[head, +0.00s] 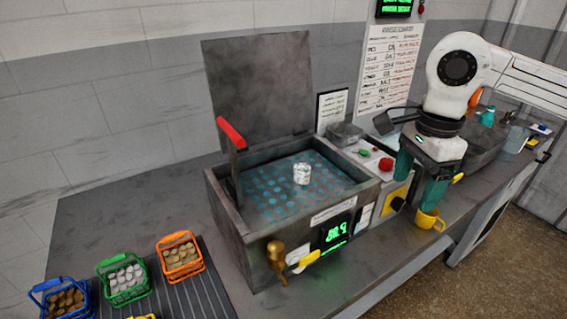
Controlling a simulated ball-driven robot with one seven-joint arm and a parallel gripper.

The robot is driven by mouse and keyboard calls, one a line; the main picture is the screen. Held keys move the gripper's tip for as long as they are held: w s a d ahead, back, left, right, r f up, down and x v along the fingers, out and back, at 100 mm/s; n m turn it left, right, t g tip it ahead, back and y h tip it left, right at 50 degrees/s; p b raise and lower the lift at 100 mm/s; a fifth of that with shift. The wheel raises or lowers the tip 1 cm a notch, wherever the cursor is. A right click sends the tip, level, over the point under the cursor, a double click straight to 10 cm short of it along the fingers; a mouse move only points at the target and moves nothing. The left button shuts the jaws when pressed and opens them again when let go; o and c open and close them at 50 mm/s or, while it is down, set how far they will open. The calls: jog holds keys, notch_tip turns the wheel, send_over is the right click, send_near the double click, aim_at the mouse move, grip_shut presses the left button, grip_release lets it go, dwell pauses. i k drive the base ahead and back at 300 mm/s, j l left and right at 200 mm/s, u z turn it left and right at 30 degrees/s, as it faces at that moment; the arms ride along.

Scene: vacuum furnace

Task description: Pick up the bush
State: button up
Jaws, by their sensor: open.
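A small silvery cylinder (302,173), possibly the bush, stands upright on the blue dotted floor inside the open grey tank (232,222). My gripper (417,191) is at the right, pointing down, with its teal fingers apart and nothing seen between them. It is well to the right of the cylinder, beyond the tank's right wall. A yellow cup (428,219) shows right at the lower tip of one finger; I cannot tell whether they touch.
The tank's raised lid (262,90) and red-handled lever (231,134) stand up at its back and left. Blue (44,292), green (108,266) and orange (179,236) baskets hold small pieces at the lower left. A control panel with red button (386,164) adjoins the tank.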

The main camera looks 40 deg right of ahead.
aim_at(302, 171)
jog(key=i, duration=0.9)
